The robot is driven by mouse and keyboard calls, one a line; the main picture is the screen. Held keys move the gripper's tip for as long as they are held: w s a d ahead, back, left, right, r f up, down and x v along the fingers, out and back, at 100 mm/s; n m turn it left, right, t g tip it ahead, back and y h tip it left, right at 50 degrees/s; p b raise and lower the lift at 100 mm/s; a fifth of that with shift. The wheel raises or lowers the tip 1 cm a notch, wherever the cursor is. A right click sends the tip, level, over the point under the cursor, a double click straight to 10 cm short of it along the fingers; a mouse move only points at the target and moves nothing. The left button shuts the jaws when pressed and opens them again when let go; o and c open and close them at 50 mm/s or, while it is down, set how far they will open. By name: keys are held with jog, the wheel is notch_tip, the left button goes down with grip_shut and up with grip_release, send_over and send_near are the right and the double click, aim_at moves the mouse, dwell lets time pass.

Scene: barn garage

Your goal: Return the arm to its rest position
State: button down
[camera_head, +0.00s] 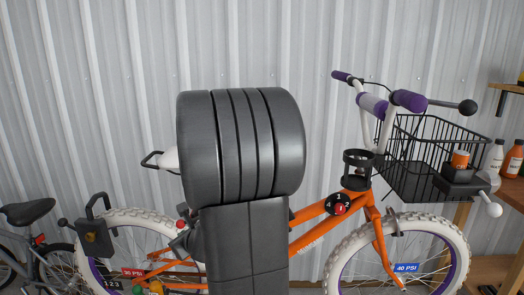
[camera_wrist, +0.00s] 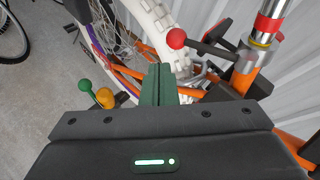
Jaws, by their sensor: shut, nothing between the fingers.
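My gripper (camera_wrist: 158,72) shows in the wrist view as two green fingers pressed together, with nothing between them. It points toward the rear part of an orange bicycle, near a white tyre (camera_wrist: 150,20) and a red ball-ended lever (camera_wrist: 176,39). I cannot tell how far the fingertips are from these parts. In the head view my dark grey arm stands up in the middle and covers the middle of the bicycle. My gripper is hidden there.
The orange bicycle (camera_head: 312,237) stands against a corrugated metal wall (camera_head: 60,130). A black wire basket (camera_head: 415,150) is at its handlebar. Bottles (camera_head: 512,160) stand on a wooden shelf at right. A second bicycle (camera_head: 28,213) is at left. Grey floor (camera_wrist: 40,100) shows at left in the wrist view.

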jog(key=d+r+n+g+y+p, duration=0.1)
jog(key=d+r+n+g+p, duration=0.1)
jog(key=p, duration=0.6)
jog(key=s+d+r+n+g+y+p, duration=0.1)
jog(key=d+n+g+p, duration=0.3)
jog(key=p, duration=0.5)
jog(key=d+r+g+y, duration=0.1)
jog(key=d+g, duration=0.1)
jog(key=d, duration=0.1)
jog(key=shift+d+p, duration=0.3)
jog(key=shift+d, duration=0.05)
jog(key=shift+s, duration=0.15)
